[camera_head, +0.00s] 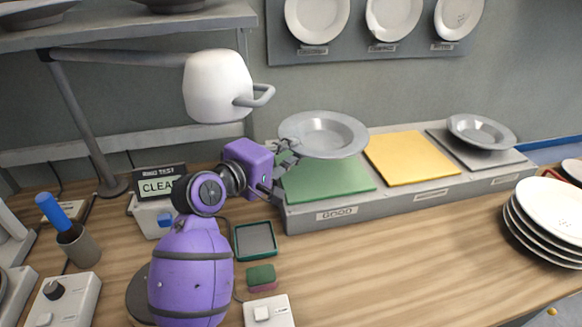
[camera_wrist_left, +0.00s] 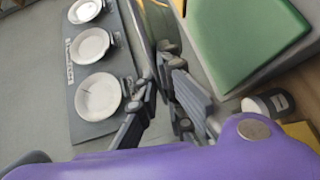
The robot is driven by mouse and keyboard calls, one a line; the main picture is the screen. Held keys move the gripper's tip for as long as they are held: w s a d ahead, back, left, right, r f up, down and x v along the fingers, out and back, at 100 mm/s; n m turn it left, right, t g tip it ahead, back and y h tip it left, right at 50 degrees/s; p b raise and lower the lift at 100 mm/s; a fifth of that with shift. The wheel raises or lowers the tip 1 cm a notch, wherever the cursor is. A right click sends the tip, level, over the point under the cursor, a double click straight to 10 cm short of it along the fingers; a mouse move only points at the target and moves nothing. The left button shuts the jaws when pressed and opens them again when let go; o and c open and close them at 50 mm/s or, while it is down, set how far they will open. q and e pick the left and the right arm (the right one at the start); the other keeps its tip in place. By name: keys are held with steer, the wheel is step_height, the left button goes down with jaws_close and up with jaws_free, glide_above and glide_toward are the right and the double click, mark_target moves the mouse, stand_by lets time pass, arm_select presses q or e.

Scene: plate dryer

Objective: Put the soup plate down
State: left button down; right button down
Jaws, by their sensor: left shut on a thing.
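A grey soup plate (camera_head: 325,132) with a wide rim is in my left gripper (camera_head: 284,158), which is shut on its left rim. The plate looks nearly level and appears to be above the back of the green pad (camera_head: 328,184) marked GOOD; the gap beneath it is hard to judge. In the left wrist view my left gripper (camera_wrist_left: 165,75) points up the picture, and the green pad (camera_wrist_left: 245,38) lies to its right. The plate is seen there almost edge-on, if at all, and is hard to make out. My right gripper is not in view.
A yellow pad (camera_head: 408,158) is empty. A grey pad (camera_head: 500,155) bears another grey plate (camera_head: 481,131). White plates (camera_head: 545,215) are stacked at right. A lamp (camera_head: 218,85) hangs over my left arm. The front middle of the table is clear.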

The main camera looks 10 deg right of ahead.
arm_select(q)
steer(key=w+f, duration=0.2)
steer(key=w+d+f+b, duration=0.1)
steer(key=w+f, duration=0.1)
steer(key=f, duration=0.1)
steer(key=shift+w+d+f, duration=0.1)
steer(key=shift+d+f, duration=0.05)
steer(key=shift+f, duration=1.5)
steer(key=shift+f, duration=0.15)
steer(key=c, duration=1.9)
jaws_free()
steer(key=shift+f, duration=0.15)
steer(key=shift+r, duration=0.25)
steer(key=v, duration=1.2)
